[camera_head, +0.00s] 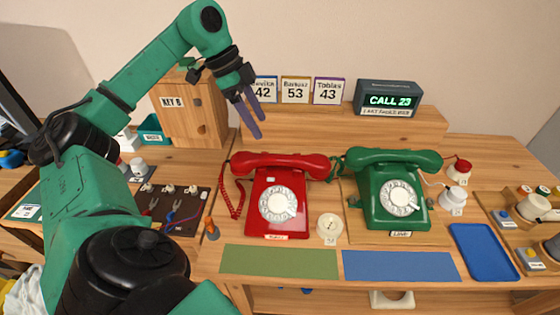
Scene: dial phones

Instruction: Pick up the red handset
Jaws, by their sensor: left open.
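The red handset (280,164) lies across the cradle of the red dial phone (276,205) on the table. A coiled red cord hangs from its left end. A green handset (394,159) rests on the green dial phone (392,200) to the right. My left gripper (252,119) is open and empty, with its purple fingers pointing down above and behind the left part of the red handset, apart from it. My right gripper is not in view.
A wooden cabinet marked KEY B (180,115) stands behind my left arm. A display reading CALL 23 (386,98) and name cards sit on the back shelf. Green (279,260) and blue mats (400,265) lie in front. A blue tray (485,252) is at right.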

